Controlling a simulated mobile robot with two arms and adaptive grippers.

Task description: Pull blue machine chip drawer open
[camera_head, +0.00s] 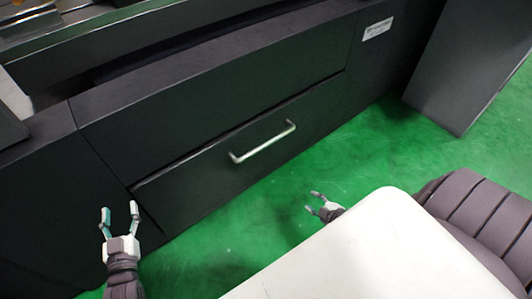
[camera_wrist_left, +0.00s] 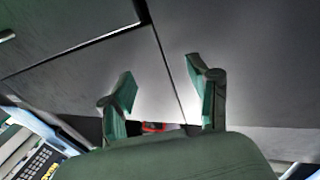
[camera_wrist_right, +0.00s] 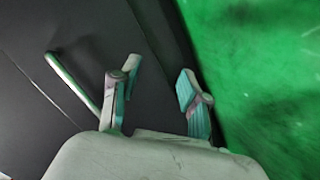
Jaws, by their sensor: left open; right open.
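The chip drawer is a dark grey front panel (camera_head: 210,175) low on the machine, with a silver bar handle (camera_head: 263,142) across it. The drawer looks flush with the machine. My left gripper (camera_head: 119,212) is open and empty, left of the drawer's left edge. In the left wrist view my left gripper (camera_wrist_left: 160,95) faces dark panels and a seam. My right gripper (camera_head: 315,202) is open and empty, below and right of the handle, over the green floor. In the right wrist view the handle (camera_wrist_right: 72,82) lies left of my right gripper (camera_wrist_right: 155,90), apart from it.
The machine body (camera_head: 220,95) rises above the drawer, with a small white label (camera_head: 378,28) at its upper right. A grey panel (camera_head: 465,75) stands at the right. Green floor (camera_head: 365,150) is clear in front of the drawer. A keypad (camera_wrist_left: 38,160) shows in the left wrist view.

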